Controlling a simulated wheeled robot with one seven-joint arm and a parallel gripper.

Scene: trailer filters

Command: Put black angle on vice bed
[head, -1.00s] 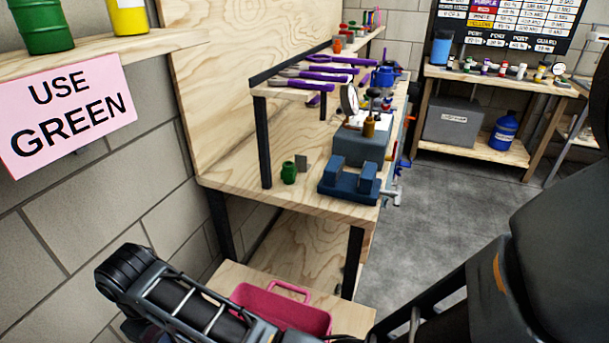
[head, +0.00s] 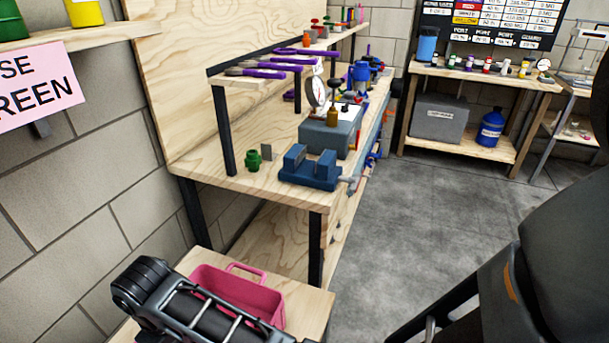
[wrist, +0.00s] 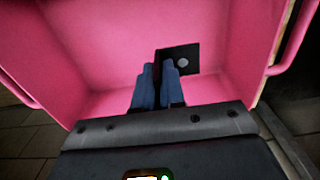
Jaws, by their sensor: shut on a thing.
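The black angle (wrist: 190,52) shows in the wrist view as a dark plate with a round grey spot, at my fingertips inside the pink bin. My gripper (wrist: 159,68) has blue-grey fingers close together, shut on the angle's left part. The fingers hide some of the angle, and I cannot tell whether it touches the bin. The blue vice (head: 310,177) stands on the workbench near its front corner, its two jaws apart with the bed bare between them. In the head view my gripper is not visible.
The pink bin (head: 240,279) sits on a low wooden surface below the workbench (head: 215,183). A green part (head: 253,161) and a small grey plate (head: 267,151) stand left of the vice. A grey box (head: 328,135) with a gauge stands behind it.

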